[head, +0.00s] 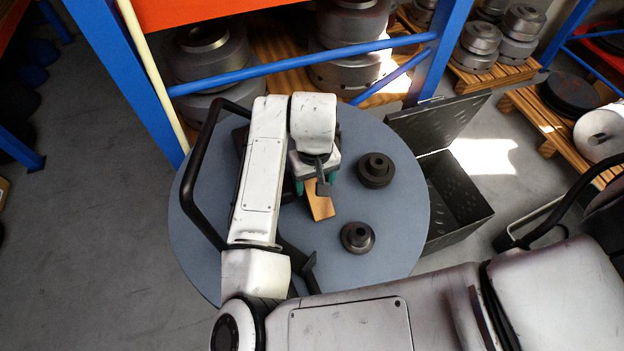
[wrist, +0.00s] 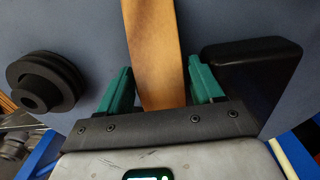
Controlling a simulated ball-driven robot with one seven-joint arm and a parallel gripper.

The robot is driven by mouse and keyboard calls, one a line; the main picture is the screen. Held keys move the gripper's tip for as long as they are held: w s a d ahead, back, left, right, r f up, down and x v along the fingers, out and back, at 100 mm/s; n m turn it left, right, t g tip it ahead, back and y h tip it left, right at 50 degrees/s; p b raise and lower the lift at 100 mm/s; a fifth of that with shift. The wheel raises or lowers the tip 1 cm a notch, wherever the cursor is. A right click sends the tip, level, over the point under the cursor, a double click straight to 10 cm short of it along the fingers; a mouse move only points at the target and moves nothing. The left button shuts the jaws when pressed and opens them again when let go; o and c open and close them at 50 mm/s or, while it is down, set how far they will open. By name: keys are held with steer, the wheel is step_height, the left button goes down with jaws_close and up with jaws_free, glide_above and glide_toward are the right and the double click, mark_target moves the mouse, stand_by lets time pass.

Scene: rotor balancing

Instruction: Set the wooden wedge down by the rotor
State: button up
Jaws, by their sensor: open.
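The wooden wedge (head: 321,206) is an orange-brown piece lying on the round grey-blue table (head: 405,205). My gripper (head: 316,180) is low over the table with its green fingers on either side of the wedge. Two dark, stepped round parts, one farther back (head: 375,169) and one nearer (head: 357,237), stand to the right of the wedge. I cannot tell whether either is the rotor. My arm hides part of the table's left side.
A dark block (wrist: 250,75) lies close to the right finger in the wrist view. An open metal box (head: 465,205) stands right of the table. A blue rack (head: 300,66) with heavy metal parts is behind. The table's right rim is clear.

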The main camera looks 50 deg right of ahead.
steer(key=c, duration=0.9)
steer(key=shift+r, duration=0.15)
steer(key=shift+r, duration=0.55)
steer(key=s+a+r, duration=0.1)
steer(key=s+r, duration=0.3)
steer(key=s+a+r, duration=0.1)
steer(key=s+r, duration=0.2)
steer(key=s, duration=0.2)
steer(key=s+a+r, duration=0.1)
steer(key=s+r, duration=0.3)
steer(key=shift+s+a+r+b, duration=0.3)
steer(key=shift+s+r+b, duration=0.05)
steer(key=shift+b, duration=0.05)
